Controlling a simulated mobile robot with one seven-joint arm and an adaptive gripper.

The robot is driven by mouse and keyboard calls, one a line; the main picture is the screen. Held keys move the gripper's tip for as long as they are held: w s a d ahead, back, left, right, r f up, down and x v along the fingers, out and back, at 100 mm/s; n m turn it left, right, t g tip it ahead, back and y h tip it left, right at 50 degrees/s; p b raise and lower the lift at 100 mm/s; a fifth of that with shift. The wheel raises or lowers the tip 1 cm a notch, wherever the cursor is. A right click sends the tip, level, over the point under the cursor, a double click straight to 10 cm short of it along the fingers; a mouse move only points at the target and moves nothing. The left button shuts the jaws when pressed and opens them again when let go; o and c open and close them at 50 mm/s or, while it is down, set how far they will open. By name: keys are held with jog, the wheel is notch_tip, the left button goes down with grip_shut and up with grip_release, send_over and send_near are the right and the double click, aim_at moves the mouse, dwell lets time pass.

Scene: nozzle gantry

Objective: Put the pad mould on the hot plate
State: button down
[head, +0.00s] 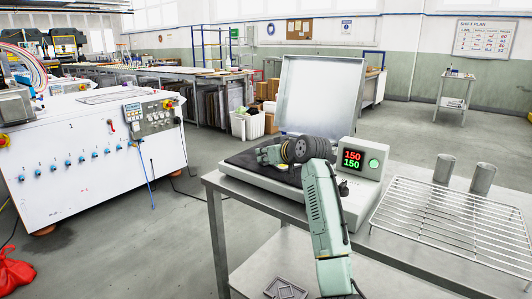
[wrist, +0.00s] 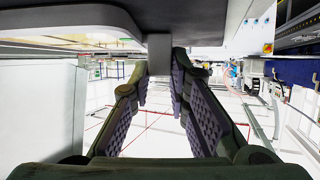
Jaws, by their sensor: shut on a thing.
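The hot plate (head: 252,182) stands on the steel table with its lid (head: 318,95) raised and a dark surface (head: 240,162). Its control box (head: 362,170) reads 150 over 150 and has a green button. My gripper (head: 264,155) lies low over the dark surface, pointing left. In the wrist view my gripper (wrist: 159,72) is shut on a small grey block (wrist: 159,50). I cannot tell whether the block is part of the pad mould; my gripper and arm hide much there. A grey tray-like piece with a diamond pattern (head: 285,288) lies low at the bottom edge.
A wire rack (head: 460,225) and two metal cylinders (head: 445,168) (head: 482,178) are on the table's right side. A white machine (head: 90,155) stands at the left. Open floor (head: 120,240) lies between it and the table. The raised lid stands behind my gripper.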

jog(key=shift+r, duration=0.1)
jog(key=c, duration=2)
grip_release()
jog(key=o, duration=0.5)
jog(key=shift+c, duration=0.2)
